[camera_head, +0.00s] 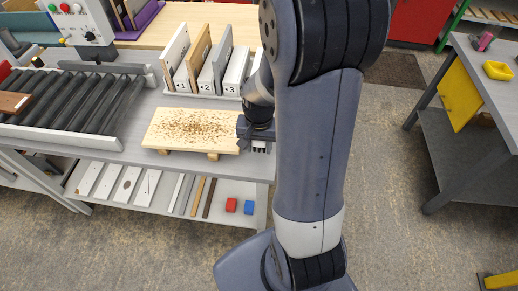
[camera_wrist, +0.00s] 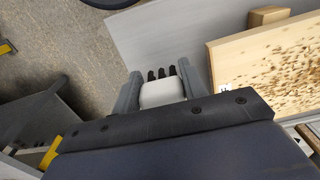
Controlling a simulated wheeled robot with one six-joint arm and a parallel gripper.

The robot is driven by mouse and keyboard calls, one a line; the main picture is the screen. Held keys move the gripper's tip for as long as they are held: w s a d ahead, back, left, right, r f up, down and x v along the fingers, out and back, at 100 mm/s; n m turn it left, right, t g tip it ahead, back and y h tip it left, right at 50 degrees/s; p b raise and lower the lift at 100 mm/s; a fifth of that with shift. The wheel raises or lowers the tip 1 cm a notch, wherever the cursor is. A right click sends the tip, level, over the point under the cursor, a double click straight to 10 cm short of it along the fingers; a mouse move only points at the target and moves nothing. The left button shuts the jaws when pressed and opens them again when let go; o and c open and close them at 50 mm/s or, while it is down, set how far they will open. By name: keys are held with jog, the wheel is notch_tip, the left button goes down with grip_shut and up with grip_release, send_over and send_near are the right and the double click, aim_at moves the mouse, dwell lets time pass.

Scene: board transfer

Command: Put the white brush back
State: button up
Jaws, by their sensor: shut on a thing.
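My gripper (camera_wrist: 158,88) is shut on the white brush (camera_wrist: 160,94). The brush's pale rounded body sits between the two fingers, and its dark bristle tufts show beyond it. In the head view my gripper (camera_head: 258,143) is just right of the pale wooden board (camera_head: 165,142), near the bench's right end. My arm hides the area behind and right of it. The board is strewn with brown crumbs and rests on small wooden blocks. It also shows in the wrist view (camera_wrist: 222,53), to the right of the brush.
Numbered upright slots (camera_head: 203,86) holding panels stand behind the board. A roller conveyor (camera_head: 75,98) is at left. Strips and red and blue blocks lie on the lower shelf (camera_head: 150,200). Another bench (camera_head: 485,60) stands at right, with open floor between.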

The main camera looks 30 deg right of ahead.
jog(key=shift+f, duration=1.2)
jog(key=shift+f, duration=0.2)
jog(key=o, duration=1)
jog(key=shift+c, duration=0.2)
jog(key=shift+r, duration=0.15)
notch_tip(320, 180, up, 12)
jog(key=shift+r, duration=0.1)
